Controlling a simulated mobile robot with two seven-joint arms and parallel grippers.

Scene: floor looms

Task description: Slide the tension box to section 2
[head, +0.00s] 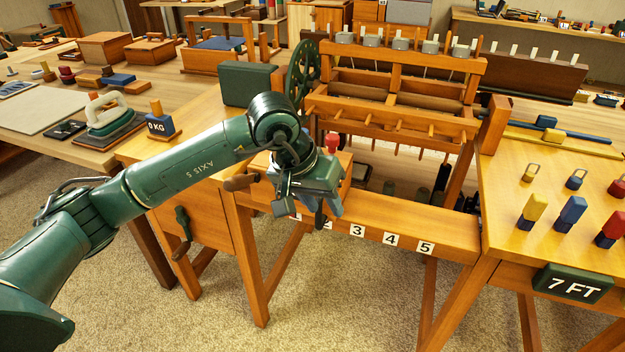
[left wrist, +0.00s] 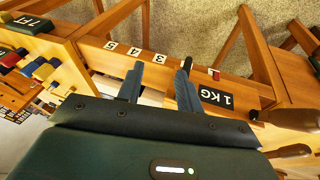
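The tension box appears to be the wooden block (head: 346,160) with a red knob (head: 332,142) on top, at the left end of the loom's front rail (head: 430,222). My left gripper partly hides it. White number tags run along the rail, with 3 (head: 357,230), 4 and 5 clear, and lower numbers mostly covered. My left gripper (head: 305,208) is in front of the box, pointing down. In the left wrist view its two fingers (left wrist: 160,85) stand apart with nothing seen between them. A black 1 KG plate (left wrist: 215,98) is just beside one finger. My right gripper is not in view.
The loom frame (head: 400,90) rises behind the rail. A wooden handle (head: 240,182) sticks out left of my gripper. A 0 KG block (head: 160,122) stands on the left table. The right table carries coloured blocks (head: 572,212) and a 7 FT sign (head: 572,284).

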